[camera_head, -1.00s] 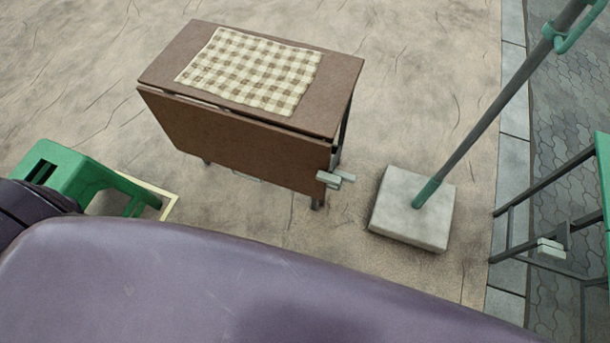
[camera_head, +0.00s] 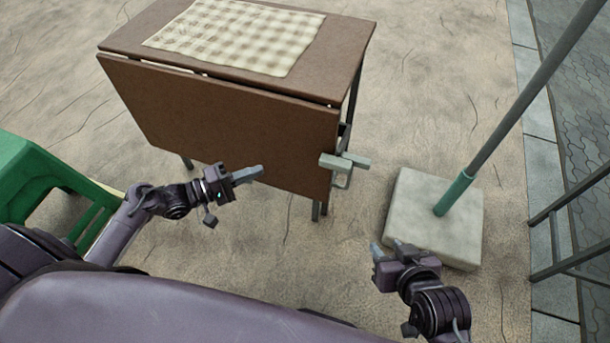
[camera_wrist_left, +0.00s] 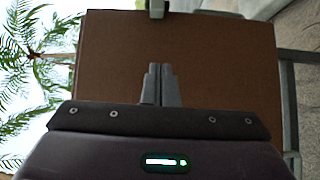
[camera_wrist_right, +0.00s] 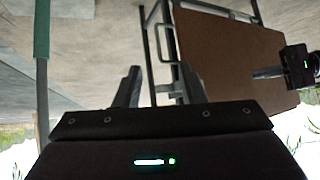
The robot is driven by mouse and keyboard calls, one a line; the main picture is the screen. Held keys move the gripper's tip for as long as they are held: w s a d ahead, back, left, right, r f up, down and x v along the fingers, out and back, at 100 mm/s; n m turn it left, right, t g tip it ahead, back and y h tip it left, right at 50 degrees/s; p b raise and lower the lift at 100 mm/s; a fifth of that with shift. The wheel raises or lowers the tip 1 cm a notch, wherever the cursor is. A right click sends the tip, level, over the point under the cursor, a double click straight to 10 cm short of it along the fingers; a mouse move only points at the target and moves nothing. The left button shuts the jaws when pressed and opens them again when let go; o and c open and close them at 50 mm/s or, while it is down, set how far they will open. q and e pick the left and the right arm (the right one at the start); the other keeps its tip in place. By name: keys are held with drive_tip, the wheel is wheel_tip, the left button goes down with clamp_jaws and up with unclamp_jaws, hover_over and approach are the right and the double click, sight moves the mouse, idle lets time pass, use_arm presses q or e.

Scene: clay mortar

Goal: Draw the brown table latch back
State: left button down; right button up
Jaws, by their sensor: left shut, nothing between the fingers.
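The brown table (camera_head: 225,130) stands ahead with its front leaf hanging down. My right gripper (camera_head: 388,245) is open and empty, below and right of the latch. Its spread fingers (camera_wrist_right: 160,82) show in the right wrist view, pointing toward the table legs.
A checked cloth (camera_head: 235,35) lies on the tabletop. A square pale base (camera_head: 412,210) with a grey-green pole (camera_head: 520,90) stands right of the table, close behind my right gripper. A green stool (camera_head: 30,175) is at the left. Dark metal legs (camera_head: 560,225) stand at the right edge.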

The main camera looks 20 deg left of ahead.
sight(321, 157)
use_arm(q)
drive_tip(key=shift+r, duration=0.35)
use_arm(e)
drive_tip(key=shift+r, duration=0.5)
